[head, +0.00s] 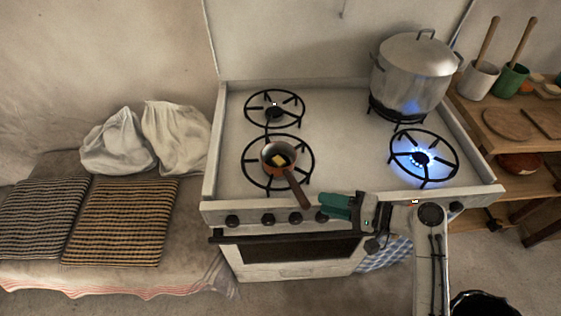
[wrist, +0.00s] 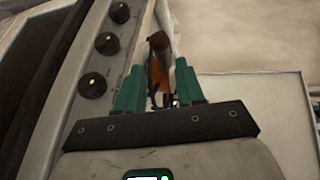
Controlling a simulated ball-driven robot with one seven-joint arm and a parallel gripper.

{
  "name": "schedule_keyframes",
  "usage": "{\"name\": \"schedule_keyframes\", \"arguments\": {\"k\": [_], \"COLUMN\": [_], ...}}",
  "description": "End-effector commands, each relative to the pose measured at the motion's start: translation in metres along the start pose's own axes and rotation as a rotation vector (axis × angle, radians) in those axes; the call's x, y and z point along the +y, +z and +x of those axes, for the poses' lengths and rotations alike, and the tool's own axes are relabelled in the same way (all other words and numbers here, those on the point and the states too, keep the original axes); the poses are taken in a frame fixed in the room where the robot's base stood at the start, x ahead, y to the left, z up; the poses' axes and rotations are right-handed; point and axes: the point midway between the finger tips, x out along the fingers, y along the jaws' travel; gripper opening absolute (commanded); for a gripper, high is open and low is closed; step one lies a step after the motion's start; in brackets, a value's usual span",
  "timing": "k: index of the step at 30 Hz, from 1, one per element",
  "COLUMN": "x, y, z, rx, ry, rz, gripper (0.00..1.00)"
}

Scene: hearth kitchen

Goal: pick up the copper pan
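The copper pan (head: 276,158) sits on the front left burner of the white stove. A small yellow piece lies in it, and its handle (head: 299,192) points toward the stove's front edge. My gripper (head: 326,206) is just right of the handle's end, near the front edge. In the wrist view, the two teal fingers of my gripper (wrist: 159,80) stand apart. The copper-brown handle (wrist: 159,70) shows in line with the gap between them. I cannot tell whether either finger touches it.
A large lidded steel pot (head: 411,75) stands on the back right burner. The front right burner (head: 422,158) has a blue flame lit. Knobs (head: 268,219) line the stove front. A wooden shelf (head: 515,125) with utensil pots stands right; a cushioned bench (head: 120,222) is left.

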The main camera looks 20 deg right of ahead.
Motion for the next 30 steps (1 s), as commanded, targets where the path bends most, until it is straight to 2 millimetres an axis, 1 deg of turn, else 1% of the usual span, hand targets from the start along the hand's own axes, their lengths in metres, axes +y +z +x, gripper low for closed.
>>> {"name": "schedule_keyframes", "arguments": {"k": [3, 6, 14, 18, 21, 25, 30], "x": [-0.001, -0.001, -0.002, -0.006, -0.005, -0.003, -0.003], "y": [0.001, 0.001, 0.001, 0.001, 0.001, 0.001, 0.001], "z": [0.020, 0.034, 0.054, 0.073, 0.088, 0.098, 0.099], "rx": [-0.005, -0.005, -0.005, -0.005, -0.005, -0.003, -0.002], "ry": [0.000, 0.000, 0.002, 0.003, 0.003, 0.003, 0.003], "rz": [-0.001, -0.002, -0.003, -0.003, -0.004, -0.003, -0.004], "gripper": [0.38, 0.38, 0.38, 0.38, 0.38, 0.38, 0.38]}}
